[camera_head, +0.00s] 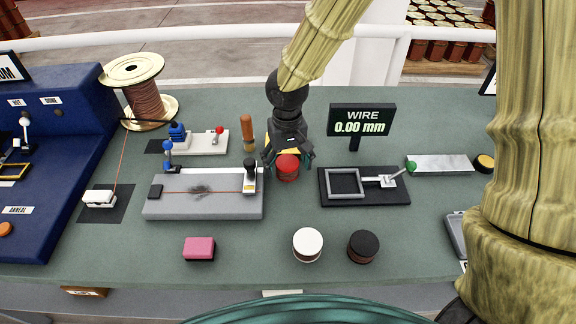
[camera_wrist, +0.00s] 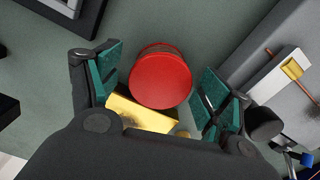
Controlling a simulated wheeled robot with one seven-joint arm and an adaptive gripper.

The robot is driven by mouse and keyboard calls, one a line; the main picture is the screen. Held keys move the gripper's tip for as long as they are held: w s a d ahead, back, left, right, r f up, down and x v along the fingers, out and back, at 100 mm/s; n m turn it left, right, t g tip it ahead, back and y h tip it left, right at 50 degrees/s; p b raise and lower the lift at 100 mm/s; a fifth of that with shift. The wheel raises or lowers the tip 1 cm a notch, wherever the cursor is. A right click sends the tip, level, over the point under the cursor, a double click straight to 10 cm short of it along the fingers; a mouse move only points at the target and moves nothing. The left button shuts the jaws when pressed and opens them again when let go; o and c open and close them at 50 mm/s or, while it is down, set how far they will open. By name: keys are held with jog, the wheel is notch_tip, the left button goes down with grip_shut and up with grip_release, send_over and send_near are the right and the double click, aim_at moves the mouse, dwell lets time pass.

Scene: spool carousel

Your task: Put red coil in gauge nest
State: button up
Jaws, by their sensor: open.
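The red coil (camera_head: 287,168), a short spool with a red top and copper-brown side, stands upright on the green bench. My gripper (camera_head: 287,158) is open above and around it. In the wrist view the red coil (camera_wrist: 161,80) lies between the teal fingers of my gripper (camera_wrist: 165,95), with gaps on both sides. The gauge nest (camera_head: 344,182) is a grey square frame on a black base, right of the coil, below the sign reading 0.00 mm. The nest looks empty. A lever with a green knob (camera_head: 410,166) stands at its right.
A white-topped coil (camera_head: 307,244) and a black-topped coil (camera_head: 363,246) stand at the front. A grey wire fixture (camera_head: 205,207) is close at left. The WIRE sign (camera_head: 361,121) stands behind the nest. A pink block (camera_head: 199,248) lies front left. A yellow block (camera_wrist: 140,112) is beside the red coil.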

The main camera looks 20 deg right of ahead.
jog(key=c, duration=1.4)
jog(key=shift+r, duration=0.1)
